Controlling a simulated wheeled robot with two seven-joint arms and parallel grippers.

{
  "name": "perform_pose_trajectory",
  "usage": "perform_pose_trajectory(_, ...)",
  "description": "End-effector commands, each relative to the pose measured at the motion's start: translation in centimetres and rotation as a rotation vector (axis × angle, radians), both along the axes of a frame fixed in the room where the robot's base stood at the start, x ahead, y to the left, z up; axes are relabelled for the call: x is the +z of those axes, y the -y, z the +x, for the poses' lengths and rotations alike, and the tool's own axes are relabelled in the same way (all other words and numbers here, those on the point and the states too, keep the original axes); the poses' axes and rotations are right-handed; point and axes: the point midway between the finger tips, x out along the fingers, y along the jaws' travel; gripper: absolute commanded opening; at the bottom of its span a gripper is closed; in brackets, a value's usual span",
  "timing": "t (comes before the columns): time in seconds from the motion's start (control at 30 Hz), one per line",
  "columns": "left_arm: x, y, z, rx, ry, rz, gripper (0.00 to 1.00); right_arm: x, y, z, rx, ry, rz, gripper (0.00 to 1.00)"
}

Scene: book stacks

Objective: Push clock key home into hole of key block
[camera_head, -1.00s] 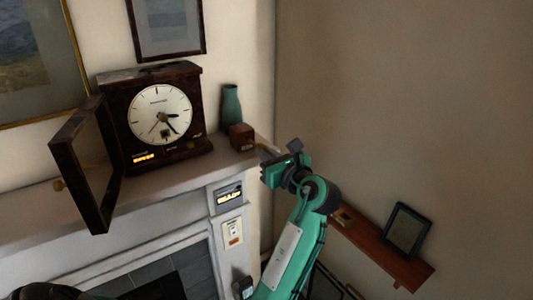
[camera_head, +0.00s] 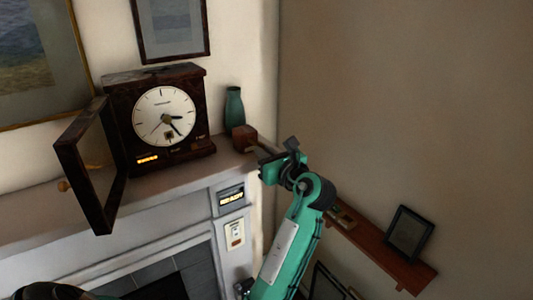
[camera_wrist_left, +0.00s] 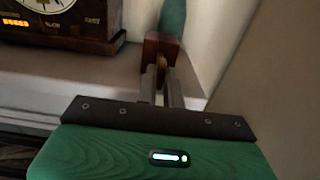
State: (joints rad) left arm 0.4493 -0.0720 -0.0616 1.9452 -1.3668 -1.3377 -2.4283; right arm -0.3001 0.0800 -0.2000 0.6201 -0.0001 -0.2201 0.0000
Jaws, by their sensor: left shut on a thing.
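The key block (camera_head: 244,138) is a small reddish-brown block on the mantel's right end, beside the green vase. It also shows in the left wrist view (camera_wrist_left: 160,46), just past my fingertips. My left gripper (camera_head: 259,151) reaches it from the right, its fingers shut on the clock key. In the left wrist view a bit of the brass-coloured key (camera_wrist_left: 161,64) shows between the fingertips (camera_wrist_left: 162,73), against the block's near face. The hole is hidden, and I cannot tell how deep the key sits. My right gripper is not in view.
The dark wooden clock (camera_head: 160,110) stands left of the block with its glass door (camera_head: 90,165) swung open. The green vase (camera_head: 233,107) stands close behind the block. A wall shelf (camera_head: 372,250) with a frame (camera_head: 408,233) is at the lower right.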

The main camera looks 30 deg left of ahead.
Motion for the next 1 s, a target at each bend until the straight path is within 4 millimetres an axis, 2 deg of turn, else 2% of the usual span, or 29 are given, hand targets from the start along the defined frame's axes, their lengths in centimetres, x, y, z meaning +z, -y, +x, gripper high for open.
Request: perform_pose_trajectory(1.0, 0.0, -2.4, 1.0, 0.0, 0.0, 0.001, 0.0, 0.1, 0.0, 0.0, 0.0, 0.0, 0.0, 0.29)
